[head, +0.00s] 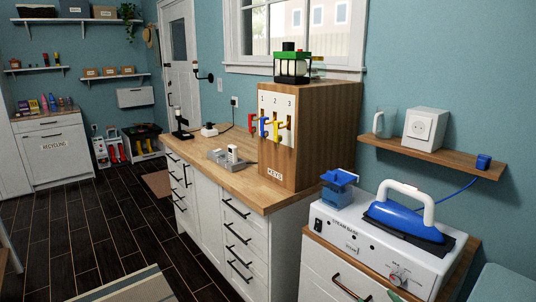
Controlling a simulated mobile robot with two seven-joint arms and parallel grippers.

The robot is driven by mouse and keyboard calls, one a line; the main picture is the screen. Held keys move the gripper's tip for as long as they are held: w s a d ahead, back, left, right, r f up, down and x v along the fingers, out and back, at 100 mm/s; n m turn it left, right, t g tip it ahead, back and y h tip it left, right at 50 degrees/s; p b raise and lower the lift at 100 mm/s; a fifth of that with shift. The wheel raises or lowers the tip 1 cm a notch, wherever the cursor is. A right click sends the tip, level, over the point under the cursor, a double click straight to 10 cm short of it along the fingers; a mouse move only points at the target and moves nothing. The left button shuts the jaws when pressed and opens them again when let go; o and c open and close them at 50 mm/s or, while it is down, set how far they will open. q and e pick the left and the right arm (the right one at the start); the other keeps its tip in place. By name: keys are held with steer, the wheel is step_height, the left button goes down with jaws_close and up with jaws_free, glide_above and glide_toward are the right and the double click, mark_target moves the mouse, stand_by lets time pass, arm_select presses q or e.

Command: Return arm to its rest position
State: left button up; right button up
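Neither of my grippers shows in the head view, and I see no part of either arm that I can be sure of. A wooden key cabinet (331,126) stands on the wooden counter (258,187). Its white front panel is numbered 1, 2, 3, with red, blue and yellow pieces at the hooks. A green and black lantern-like object (291,65) stands on top of the cabinet. A blue iron (405,217) with a white handle rests on the white steam base (375,252) at the lower right.
A wall shelf (432,158) above the iron holds a glass mug (384,122) and a white socket box (425,129). The dark floor (95,222) is largely clear, with a striped rug (128,290) at the bottom.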

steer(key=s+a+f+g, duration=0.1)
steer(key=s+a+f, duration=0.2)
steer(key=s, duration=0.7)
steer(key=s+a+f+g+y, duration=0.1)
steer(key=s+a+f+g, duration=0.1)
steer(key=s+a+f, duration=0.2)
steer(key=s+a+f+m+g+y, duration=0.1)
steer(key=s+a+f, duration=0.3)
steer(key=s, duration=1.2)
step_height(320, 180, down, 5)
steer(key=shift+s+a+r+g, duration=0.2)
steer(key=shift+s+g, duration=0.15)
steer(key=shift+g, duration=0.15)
